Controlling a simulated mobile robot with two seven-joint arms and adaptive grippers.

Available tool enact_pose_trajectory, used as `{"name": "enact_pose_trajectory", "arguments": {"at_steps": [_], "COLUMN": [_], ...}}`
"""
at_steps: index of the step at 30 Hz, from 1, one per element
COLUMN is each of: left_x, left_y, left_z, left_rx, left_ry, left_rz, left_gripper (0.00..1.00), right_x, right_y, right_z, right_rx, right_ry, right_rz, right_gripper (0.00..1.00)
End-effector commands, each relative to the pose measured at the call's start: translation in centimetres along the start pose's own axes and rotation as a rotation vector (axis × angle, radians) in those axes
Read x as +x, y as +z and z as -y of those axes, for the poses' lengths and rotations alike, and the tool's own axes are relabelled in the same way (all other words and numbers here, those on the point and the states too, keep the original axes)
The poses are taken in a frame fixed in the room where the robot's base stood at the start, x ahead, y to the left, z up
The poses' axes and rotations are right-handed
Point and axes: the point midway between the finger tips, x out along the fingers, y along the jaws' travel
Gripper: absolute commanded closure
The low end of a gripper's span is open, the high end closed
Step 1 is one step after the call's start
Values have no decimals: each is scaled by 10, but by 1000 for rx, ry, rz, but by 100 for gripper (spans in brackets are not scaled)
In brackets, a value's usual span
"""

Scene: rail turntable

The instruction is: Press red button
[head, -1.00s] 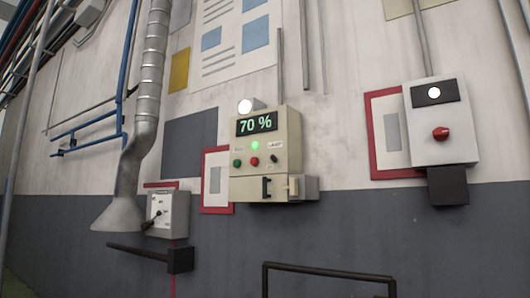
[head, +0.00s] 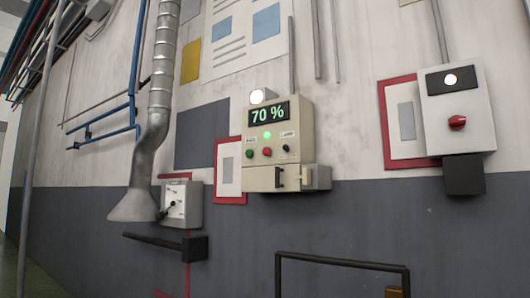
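A beige control box (head: 306,124) is mounted on the wall in the middle of the head view. Its display (head: 269,114) reads 70 % in green. Below the display a green lamp (head: 267,135) is lit. Under it sit a green button (head: 249,154), a red button (head: 267,152) and a small black knob (head: 287,148). A second, white box (head: 470,137) on the right carries a red knob (head: 457,122) and a lit white lamp (head: 450,80). Neither of my grippers shows in this view.
A grey duct (head: 150,140) with a flared end hangs at the left. A small grey lever box (head: 190,204) and a black bar (head: 165,242) stick out below it. A dark rail frame (head: 340,264) stands low in front of the wall.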

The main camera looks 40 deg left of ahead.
Motion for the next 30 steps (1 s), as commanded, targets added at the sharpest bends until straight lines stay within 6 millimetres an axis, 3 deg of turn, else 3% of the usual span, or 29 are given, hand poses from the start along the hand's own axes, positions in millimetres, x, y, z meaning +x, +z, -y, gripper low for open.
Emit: {"name": "enact_pose_trajectory", "arguments": {"at_steps": [1,9,30], "left_x": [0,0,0], "left_y": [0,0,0], "left_z": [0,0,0], "left_rx": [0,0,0], "left_ry": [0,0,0], "left_rz": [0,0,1], "left_gripper": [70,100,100], "right_x": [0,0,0], "right_y": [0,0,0], "right_z": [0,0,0], "right_rx": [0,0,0], "right_ry": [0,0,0], "right_rz": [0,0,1], "right_gripper": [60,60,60]}}
